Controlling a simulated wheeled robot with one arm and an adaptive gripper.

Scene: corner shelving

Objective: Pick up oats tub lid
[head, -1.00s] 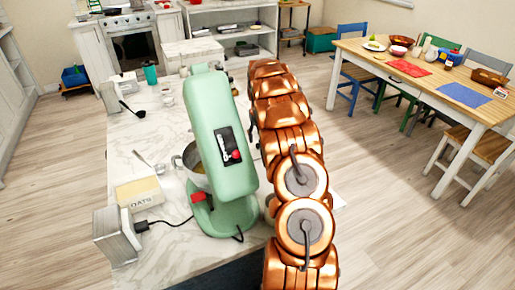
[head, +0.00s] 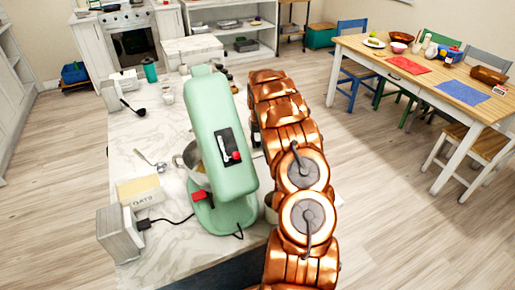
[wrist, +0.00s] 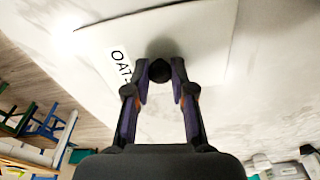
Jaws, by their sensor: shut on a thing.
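In the wrist view my gripper (wrist: 160,72) is shut on a dark round knob (wrist: 160,70) in the middle of a pale, flat, square oats tub lid (wrist: 205,45). A label reading OAT, partly cut off by a finger, shows beside the left finger. What lies directly beneath the lid is hidden. My gripper and the held lid are hidden behind my copper arm there.
A green stand mixer (head: 222,140) with a metal bowl stands on the counter (head: 135,125) left of my arm. A grey-white block (head: 120,232) and a cable lie near the tub. A ladle (head: 135,108) lies farther back. A dining table (head: 400,52) stands at the right.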

